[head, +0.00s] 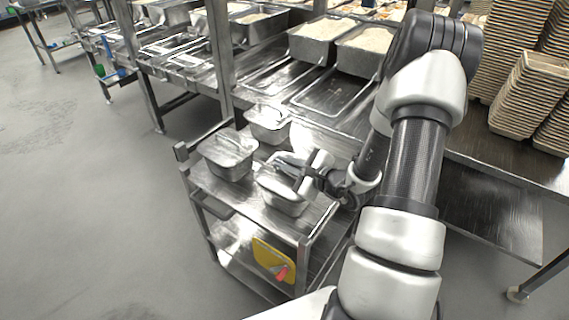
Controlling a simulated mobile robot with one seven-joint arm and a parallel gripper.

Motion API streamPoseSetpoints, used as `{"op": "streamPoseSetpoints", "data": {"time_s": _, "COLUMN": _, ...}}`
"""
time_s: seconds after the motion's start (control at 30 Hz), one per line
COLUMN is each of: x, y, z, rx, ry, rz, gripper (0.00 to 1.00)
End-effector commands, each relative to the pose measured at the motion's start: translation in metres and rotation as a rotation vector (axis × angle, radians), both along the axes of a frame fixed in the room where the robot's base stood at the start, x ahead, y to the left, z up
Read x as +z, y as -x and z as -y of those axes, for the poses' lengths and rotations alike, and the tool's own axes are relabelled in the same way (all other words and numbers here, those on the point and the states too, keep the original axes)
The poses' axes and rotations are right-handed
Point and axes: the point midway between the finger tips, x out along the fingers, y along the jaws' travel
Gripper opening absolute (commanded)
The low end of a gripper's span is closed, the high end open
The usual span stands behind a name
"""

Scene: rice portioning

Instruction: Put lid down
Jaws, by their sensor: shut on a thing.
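My gripper (308,184) is over the top of a metal cart, at its front right. It is shut on a shiny metal lid (277,182). The lid is at the top of a metal pan (284,206) that stands on the cart. I cannot tell whether the lid rests on the pan's rim or is slightly above it. The gripper and wrist hide the right part of the lid and the fingertips' exact contact.
The cart (321,216) also holds a lidded pan (229,155) at left and another pan (268,124) behind. A yellow board (273,259) hangs on its front. Behind is a counter with rice pans (322,42). Stacked brown trays (524,77) stand at right. The left floor is clear.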

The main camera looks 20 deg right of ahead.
Motion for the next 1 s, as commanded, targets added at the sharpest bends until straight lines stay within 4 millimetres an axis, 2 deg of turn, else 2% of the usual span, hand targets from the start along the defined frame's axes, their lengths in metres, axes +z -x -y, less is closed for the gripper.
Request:
{"op": "streamPoseSetpoints", "data": {"time_s": 0.3, "x": -0.005, "y": 0.000, "z": 0.000, "rx": 0.000, "ry": 0.000, "rz": 0.001, "gripper": 0.00}}
{"op": "streamPoseSetpoints", "data": {"time_s": 0.33, "x": -0.005, "y": 0.000, "z": 0.000, "rx": 0.000, "ry": 0.000, "rz": 0.000, "gripper": 0.12}}
{"op": "streamPoseSetpoints", "data": {"time_s": 0.4, "x": -0.005, "y": 0.000, "z": 0.000, "rx": 0.000, "ry": 0.000, "rz": 0.000, "gripper": 0.24}}
{"op": "streamPoseSetpoints", "data": {"time_s": 0.43, "x": -0.005, "y": 0.000, "z": 0.000, "rx": 0.000, "ry": 0.000, "rz": 0.000, "gripper": 0.26}}
{"op": "streamPoseSetpoints", "data": {"time_s": 0.73, "x": -0.003, "y": 0.000, "z": 0.000, "rx": 0.000, "ry": 0.000, "rz": 0.000, "gripper": 0.26}}
{"op": "streamPoseSetpoints", "data": {"time_s": 0.9, "x": 0.014, "y": 0.000, "z": 0.000, "rx": 0.000, "ry": 0.000, "rz": 0.001, "gripper": 0.26}}
{"op": "streamPoseSetpoints", "data": {"time_s": 1.0, "x": 0.014, "y": 0.018, "z": 0.009, "rx": -0.004, "ry": 0.001, "rz": 0.000, "gripper": 0.26}}
